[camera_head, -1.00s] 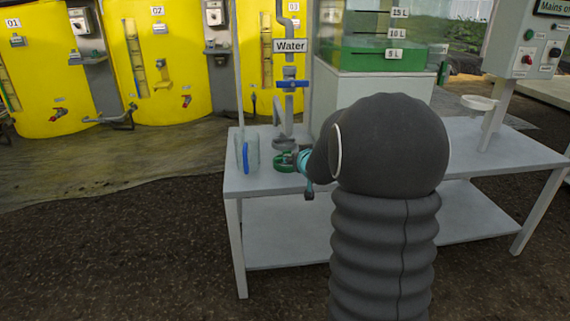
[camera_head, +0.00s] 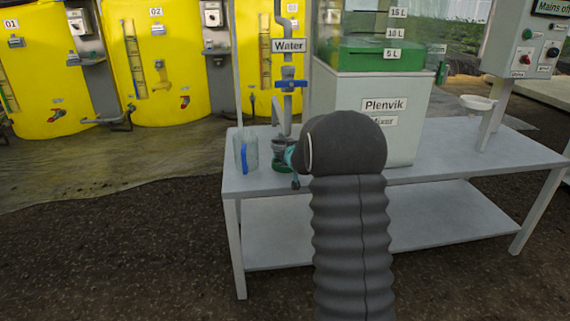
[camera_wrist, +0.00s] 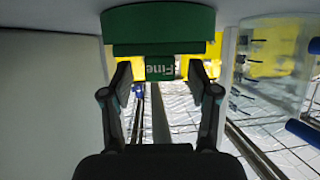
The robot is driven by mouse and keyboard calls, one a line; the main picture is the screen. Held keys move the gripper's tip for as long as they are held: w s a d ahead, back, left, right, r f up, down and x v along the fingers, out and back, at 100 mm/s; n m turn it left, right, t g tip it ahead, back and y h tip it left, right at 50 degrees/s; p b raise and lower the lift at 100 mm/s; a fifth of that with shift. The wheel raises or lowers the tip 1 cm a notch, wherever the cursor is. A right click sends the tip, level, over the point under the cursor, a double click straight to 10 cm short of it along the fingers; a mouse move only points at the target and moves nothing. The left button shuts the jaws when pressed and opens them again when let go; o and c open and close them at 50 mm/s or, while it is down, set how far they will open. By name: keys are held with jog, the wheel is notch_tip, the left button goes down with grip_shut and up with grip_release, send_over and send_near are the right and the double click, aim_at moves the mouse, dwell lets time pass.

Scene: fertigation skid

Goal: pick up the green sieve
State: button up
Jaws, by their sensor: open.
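The green sieve (camera_head: 281,166) is on the bench below the water pipe, mostly hidden behind my arm in the head view. In the wrist view the picture appears upside down, and the sieve (camera_wrist: 160,25) fills the top middle. Its small tab marked "Fine" (camera_wrist: 160,71) is between the fingertips. My gripper (camera_wrist: 161,76) is open, with one finger on each side of the tab and a visible gap at each side. In the head view my gripper (camera_head: 291,166) is low over the bench beside the sieve, largely hidden by my wrist.
A clear jug with a blue handle (camera_head: 247,152) stands just left of the sieve. The water pipe with a blue valve (camera_head: 290,84) rises behind it. The "Plenvik" tank (camera_head: 400,150) stands to the right. The bench's right part (camera_head: 480,150) is mostly clear.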

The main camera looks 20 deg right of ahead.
jog(key=shift+w, duration=0.15)
grip_shut()
jog(key=shift+r, duration=0.15)
